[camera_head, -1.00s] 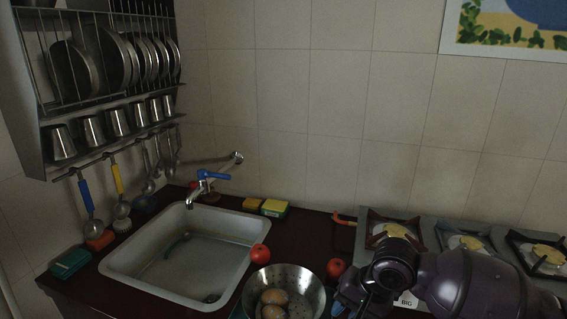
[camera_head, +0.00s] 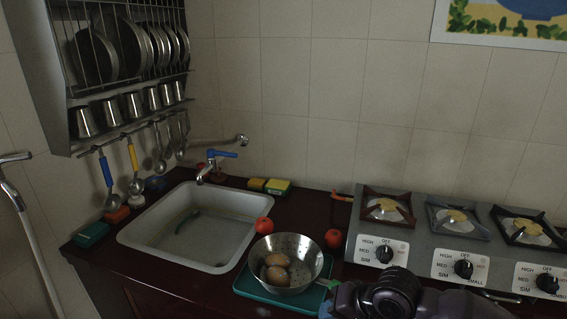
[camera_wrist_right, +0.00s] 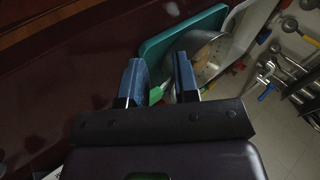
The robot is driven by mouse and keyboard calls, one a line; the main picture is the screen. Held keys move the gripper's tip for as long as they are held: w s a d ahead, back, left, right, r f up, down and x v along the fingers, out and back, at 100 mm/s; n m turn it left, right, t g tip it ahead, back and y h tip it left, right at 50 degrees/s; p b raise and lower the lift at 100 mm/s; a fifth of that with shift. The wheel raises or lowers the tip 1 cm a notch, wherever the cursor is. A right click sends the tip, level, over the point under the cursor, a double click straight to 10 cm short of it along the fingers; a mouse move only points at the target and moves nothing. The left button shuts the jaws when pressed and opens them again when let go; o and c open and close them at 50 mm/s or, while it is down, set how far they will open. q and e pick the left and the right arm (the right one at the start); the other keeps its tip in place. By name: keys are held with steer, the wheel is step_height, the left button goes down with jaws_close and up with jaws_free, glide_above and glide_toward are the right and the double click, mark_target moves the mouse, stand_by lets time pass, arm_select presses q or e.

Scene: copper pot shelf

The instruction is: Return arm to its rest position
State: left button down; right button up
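My right arm comes in at the bottom right of the head view, low in front of the stove. Its gripper is mostly cut off there by the bottom edge. In the right wrist view my right gripper (camera_wrist_right: 157,75) shows two blue-grey fingers apart with a gap between them. They look open and empty. Beyond the fingertips are a green board (camera_wrist_right: 180,35) and a metal colander (camera_wrist_right: 207,55). My left gripper is in neither view.
The colander (camera_head: 308,262) with brown, egg-like items stands on the green board (camera_head: 255,291). Red round items (camera_head: 264,226) lie close by. The sink (camera_head: 150,232) is left, the stove (camera_head: 425,238) right. A rack (camera_head: 62,125) hangs at left. A grey metal pole (camera_head: 36,245) stands at the left edge.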

steer(key=s+d+f+n+t+h, duration=0.3)
steer(key=s+d+f+t+h, duration=0.3)
steer(key=s+d+f, duration=0.8)
steer(key=s+d+t, duration=0.2)
steer(key=d, duration=0.1)
steer(key=shift+n+h, duration=0.3)
steer(key=shift+s, duration=0.1)
